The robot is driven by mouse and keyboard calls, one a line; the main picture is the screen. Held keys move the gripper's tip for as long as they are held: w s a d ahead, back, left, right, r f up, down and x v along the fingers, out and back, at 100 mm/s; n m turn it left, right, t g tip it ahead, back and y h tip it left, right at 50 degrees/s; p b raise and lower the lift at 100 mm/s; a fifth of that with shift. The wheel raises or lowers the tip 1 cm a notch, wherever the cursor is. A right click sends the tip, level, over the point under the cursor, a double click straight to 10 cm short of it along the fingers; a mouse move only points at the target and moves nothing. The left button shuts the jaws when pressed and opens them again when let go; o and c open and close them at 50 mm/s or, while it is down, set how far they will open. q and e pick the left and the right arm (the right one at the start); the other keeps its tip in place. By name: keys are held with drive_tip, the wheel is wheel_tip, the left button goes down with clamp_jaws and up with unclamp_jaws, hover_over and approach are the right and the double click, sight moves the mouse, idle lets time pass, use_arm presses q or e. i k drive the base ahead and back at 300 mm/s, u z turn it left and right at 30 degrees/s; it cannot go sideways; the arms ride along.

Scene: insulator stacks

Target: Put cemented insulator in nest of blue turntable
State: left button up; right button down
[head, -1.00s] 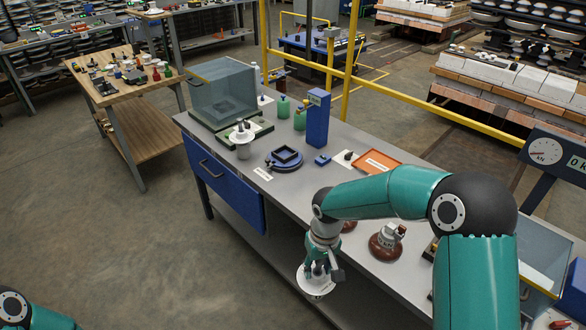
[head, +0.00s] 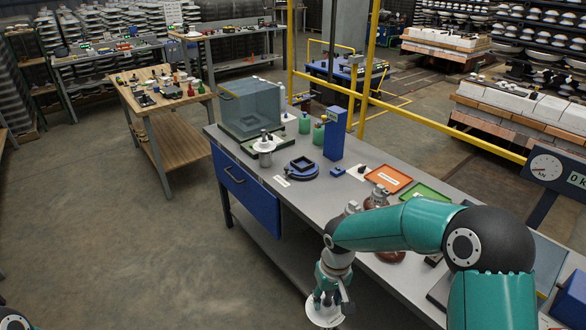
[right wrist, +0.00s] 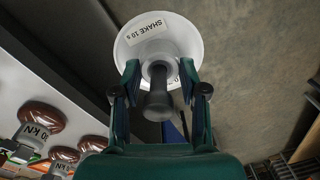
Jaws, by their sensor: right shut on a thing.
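My right gripper (head: 328,296) is shut on a white disc insulator (head: 322,316) with a grey pin, held off the bench's front edge above the floor. In the right wrist view the fingers (right wrist: 160,85) close around its dark pin, and the white disc (right wrist: 144,50) bears a "SHAKE 10 s" label. The blue turntable (head: 303,172) stands on the bench, farther back and left of the gripper, with a dark square nest (head: 303,163) on top that looks empty. My left gripper is out of view.
A white insulator on a grey stand (head: 265,148) sits left of the turntable. Brown insulators (right wrist: 42,117) stand on the bench beside the gripper.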

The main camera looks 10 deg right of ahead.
sight(300, 165)
drive_tip(key=u, duration=0.4)
drive_tip(key=i, duration=1.25)
drive_tip(key=z, duration=0.55)
